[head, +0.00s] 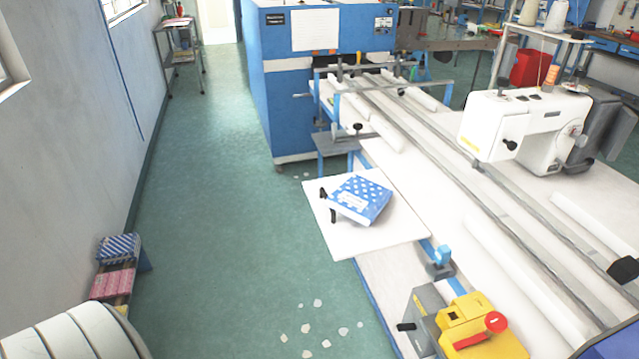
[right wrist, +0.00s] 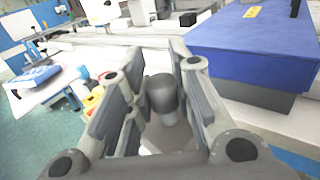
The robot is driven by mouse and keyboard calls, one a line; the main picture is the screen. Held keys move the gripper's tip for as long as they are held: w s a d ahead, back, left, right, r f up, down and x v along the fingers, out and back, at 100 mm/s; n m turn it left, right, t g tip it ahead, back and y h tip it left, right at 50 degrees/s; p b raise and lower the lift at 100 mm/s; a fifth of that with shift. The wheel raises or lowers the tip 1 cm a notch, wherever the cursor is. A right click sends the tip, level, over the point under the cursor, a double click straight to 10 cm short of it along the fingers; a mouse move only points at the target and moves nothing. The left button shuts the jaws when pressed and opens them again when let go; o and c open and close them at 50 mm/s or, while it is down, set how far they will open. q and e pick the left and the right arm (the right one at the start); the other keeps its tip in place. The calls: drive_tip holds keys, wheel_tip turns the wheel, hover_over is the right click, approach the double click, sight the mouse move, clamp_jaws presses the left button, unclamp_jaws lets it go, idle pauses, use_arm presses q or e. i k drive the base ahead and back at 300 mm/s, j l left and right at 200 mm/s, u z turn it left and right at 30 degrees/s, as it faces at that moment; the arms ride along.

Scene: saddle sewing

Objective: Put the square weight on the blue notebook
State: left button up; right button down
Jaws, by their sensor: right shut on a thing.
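The blue notebook (head: 362,197), with white dots and a pale label, lies on a white board (head: 398,238) beside the long table. The notebook also shows at the far left of the right wrist view (right wrist: 36,77). My right gripper (right wrist: 157,70) is shut on a dark grey rounded knob with a paler neck, apparently the handle of the square weight (right wrist: 162,95). The weight's square base cannot be made out clearly between the fingers. The notebook is well away from this gripper. My left gripper is not in view.
A white sewing machine (head: 520,125) is at the right. Small black items (head: 328,205) stand at the notebook's left edge. A large blue box (right wrist: 255,45) is right of my right gripper.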

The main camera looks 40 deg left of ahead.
sight(362, 196)
drive_tip(key=j+u, duration=0.15)
drive_tip(key=j, duration=0.35)
drive_tip(key=i+j+u, duration=0.2)
drive_tip(key=j, duration=0.25)
drive_tip(key=i+j+u, duration=0.15)
drive_tip(key=j, duration=0.8)
drive_tip(key=i, duration=0.1)
